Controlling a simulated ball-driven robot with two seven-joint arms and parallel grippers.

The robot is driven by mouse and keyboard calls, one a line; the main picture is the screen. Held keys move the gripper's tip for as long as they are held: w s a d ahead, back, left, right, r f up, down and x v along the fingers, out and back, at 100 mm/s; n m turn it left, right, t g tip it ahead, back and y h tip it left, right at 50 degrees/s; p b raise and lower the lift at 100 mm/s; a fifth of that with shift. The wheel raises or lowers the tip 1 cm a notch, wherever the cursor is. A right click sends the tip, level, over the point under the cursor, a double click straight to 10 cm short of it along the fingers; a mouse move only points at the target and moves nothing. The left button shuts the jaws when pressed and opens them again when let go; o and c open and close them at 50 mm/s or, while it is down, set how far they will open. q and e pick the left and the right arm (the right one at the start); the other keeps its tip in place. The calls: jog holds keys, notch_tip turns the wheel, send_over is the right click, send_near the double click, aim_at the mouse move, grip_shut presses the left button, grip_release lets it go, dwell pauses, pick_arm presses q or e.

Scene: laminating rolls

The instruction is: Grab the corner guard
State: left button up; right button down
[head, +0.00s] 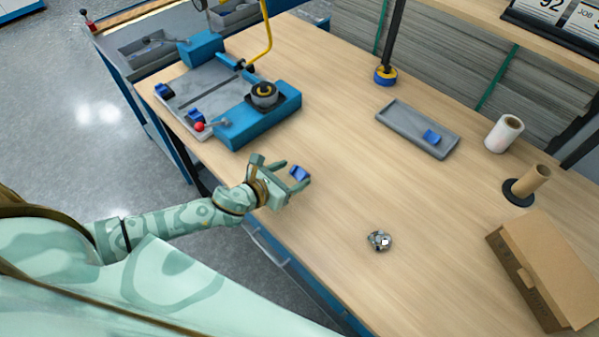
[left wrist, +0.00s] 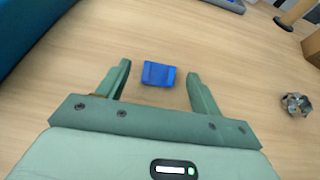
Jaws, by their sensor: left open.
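A small blue corner guard (head: 299,173) lies on the wooden table, just off the fingertips of my left gripper (head: 291,174). In the left wrist view the blue corner guard (left wrist: 158,74) shows between and slightly beyond the tips of the two open green fingers (left wrist: 159,82), with bare table on both sides of it. The fingers appear apart from it. Another blue piece (head: 431,136) lies in the grey tray (head: 408,133), and more blue pieces (head: 164,90) sit on the machine's grey bed. My right gripper is not in view.
A blue and grey machine (head: 258,114) stands behind the left gripper. A crumpled metallic item (head: 379,241) lies on the table, also in the left wrist view (left wrist: 296,104). A white roll (head: 504,133), brown core (head: 529,183) and cardboard box (head: 545,265) stand right.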

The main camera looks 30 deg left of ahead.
aim_at(300, 172)
pick_arm(q)
jog(key=x, duration=0.4)
jog(key=shift+b, duration=0.4)
jog(key=shift+c, duration=0.3)
jog(key=c, duration=1)
jog(key=shift+r, duration=0.1)
